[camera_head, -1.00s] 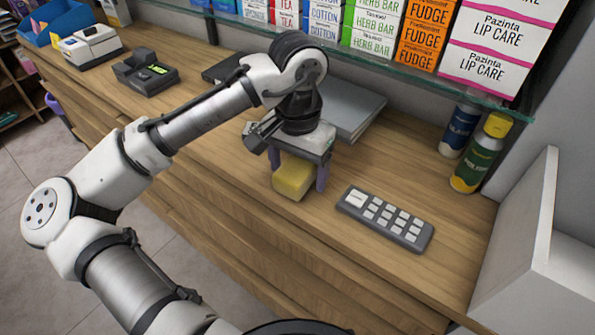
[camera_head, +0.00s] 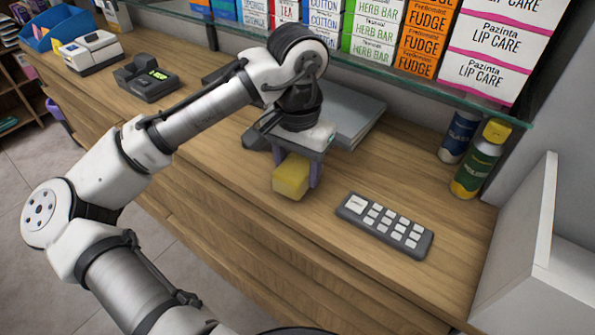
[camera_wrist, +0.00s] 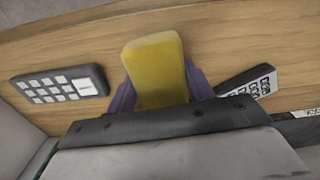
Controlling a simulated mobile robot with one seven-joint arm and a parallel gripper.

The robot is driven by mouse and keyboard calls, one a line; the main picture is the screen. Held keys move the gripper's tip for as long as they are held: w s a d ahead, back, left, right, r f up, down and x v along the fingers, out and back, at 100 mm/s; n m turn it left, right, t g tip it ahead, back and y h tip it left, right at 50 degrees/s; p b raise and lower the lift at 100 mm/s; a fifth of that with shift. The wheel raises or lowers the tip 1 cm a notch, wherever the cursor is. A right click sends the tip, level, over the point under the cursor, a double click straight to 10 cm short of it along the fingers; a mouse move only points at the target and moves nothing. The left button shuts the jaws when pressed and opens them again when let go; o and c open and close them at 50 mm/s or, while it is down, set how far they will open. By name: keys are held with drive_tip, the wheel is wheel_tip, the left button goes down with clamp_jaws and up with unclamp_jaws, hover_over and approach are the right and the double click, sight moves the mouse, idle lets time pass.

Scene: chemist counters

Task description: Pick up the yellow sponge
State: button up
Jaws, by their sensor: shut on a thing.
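The yellow sponge (camera_head: 291,176) is a small block between the two purple fingers of my gripper (camera_head: 296,172), over the wooden counter near its front edge. In the wrist view the sponge (camera_wrist: 156,70) stands out between the fingers of my gripper (camera_wrist: 160,90), which touch it on both sides. My gripper is shut on the sponge. I cannot tell for certain whether the sponge's underside is clear of the counter.
A grey keypad (camera_head: 385,224) lies right of the sponge. A grey flat box (camera_head: 345,112) lies behind my gripper. Two bottles, one green with a yellow cap (camera_head: 478,160), stand at the back right. A glass shelf (camera_head: 400,75) with boxes runs above the counter (camera_head: 235,195).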

sight(298, 165)
wheel_tip(298, 165, up, 18)
drive_tip(key=p, duration=0.1)
drive_tip(key=shift+r, duration=0.1)
drive_tip(key=shift+o, duration=1.4)
drive_tip(key=shift+c, duration=1)
drive_tip(key=shift+s, duration=0.1)
